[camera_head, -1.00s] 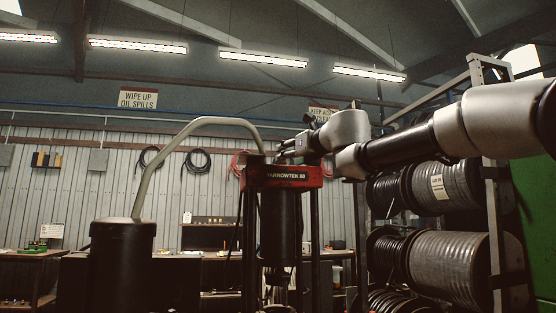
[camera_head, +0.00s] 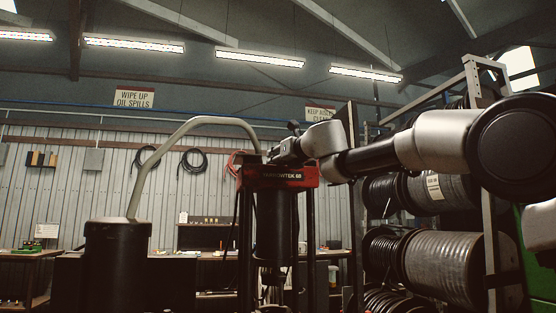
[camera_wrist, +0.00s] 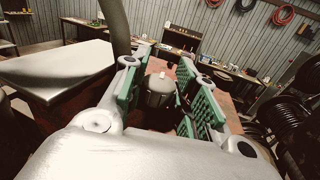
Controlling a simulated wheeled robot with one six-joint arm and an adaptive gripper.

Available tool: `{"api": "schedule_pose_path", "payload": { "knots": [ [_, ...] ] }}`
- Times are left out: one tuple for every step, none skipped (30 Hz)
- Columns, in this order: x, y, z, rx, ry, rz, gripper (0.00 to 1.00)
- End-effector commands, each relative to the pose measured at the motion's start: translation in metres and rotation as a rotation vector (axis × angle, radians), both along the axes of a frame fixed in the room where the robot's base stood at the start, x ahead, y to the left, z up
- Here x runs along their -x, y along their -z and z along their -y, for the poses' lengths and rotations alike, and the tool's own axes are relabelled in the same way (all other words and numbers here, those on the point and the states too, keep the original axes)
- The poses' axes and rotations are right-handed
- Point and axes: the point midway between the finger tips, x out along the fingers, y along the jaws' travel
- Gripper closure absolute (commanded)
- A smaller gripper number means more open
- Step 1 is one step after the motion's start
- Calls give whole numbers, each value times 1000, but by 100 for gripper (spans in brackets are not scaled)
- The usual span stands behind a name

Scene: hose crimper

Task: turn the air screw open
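The red crimper head (camera_head: 290,177) stands on dark posts in the middle of the head view. My gripper (camera_head: 276,152) is just above its top, seen side-on and small. In the wrist view a dark ribbed knob with a small pale tip, seemingly the air screw (camera_wrist: 160,91), stands upright on a reddish surface. My gripper (camera_wrist: 163,92) has its green-padded fingers on either side of the knob. They are spread, with a gap at the left; I cannot tell whether the right pad touches. The knob's lower part is partly hidden. The screw cannot be made out in the head view.
A grey hose (camera_head: 185,125) arches from the black cylinder (camera_head: 117,265) to the crimper head, close to my gripper. A rack of hose reels (camera_head: 440,255) stands at the right, under my arm. A pale flat surface (camera_wrist: 55,68) lies left of the fingers.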

Motion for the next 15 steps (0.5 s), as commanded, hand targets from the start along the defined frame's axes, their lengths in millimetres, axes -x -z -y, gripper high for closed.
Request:
{"api": "schedule_pose_path", "payload": {
  "knots": [
    [0,0,0,0,-1,0,95],
    [1,0,-1,-1,-1,1,95],
    [1,-1,-1,-3,1,3,95],
    [1,-3,-1,-6,5,6,95],
    [1,-4,-2,-8,11,11,95],
    [2,-7,-3,-13,20,17,95],
    [2,-8,-3,-16,29,22,95],
    [2,-10,-3,-20,40,26,95],
    [2,-11,-3,-21,56,29,95],
    [2,-12,-3,-22,68,29,95],
    [2,-12,-3,-22,79,28,95],
    [2,-11,-2,-19,93,26,95],
    [2,-10,-2,-17,103,23,95],
    [2,-9,-2,-15,110,19,95],
    [2,-7,-1,-11,119,14,95]
  ]
}}
